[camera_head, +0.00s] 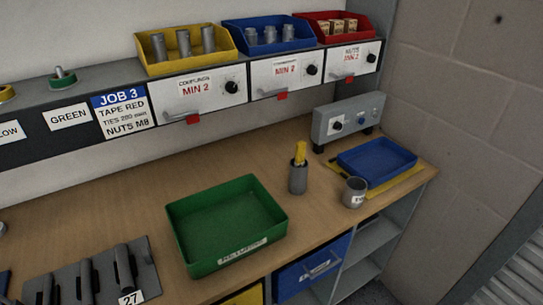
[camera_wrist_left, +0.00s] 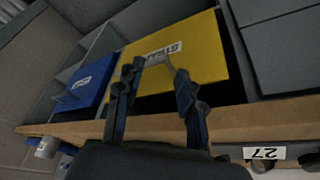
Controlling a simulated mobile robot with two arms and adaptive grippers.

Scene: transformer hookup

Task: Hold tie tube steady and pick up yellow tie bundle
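The tie tube (camera_head: 298,181) is a small dark grey cylinder standing upright on the wooden bench, right of the green tray. The yellow tie bundle (camera_head: 300,152) sticks up out of its top, leaning slightly. Neither gripper shows in the head view. In the left wrist view my left gripper (camera_wrist_left: 155,75) has its two dark fingers apart, in front of a yellow drawer front (camera_wrist_left: 205,55) below the bench edge. The tube and bundle cannot be made out in that view. My right gripper is in neither view.
A green tray (camera_head: 188,236) stands left of the tube. A grey labelled cup (camera_head: 354,193) stands at its right, before a blue tray (camera_head: 345,155). A grey control box (camera_head: 330,124) is behind. A dark rack (camera_head: 70,272) lies front left.

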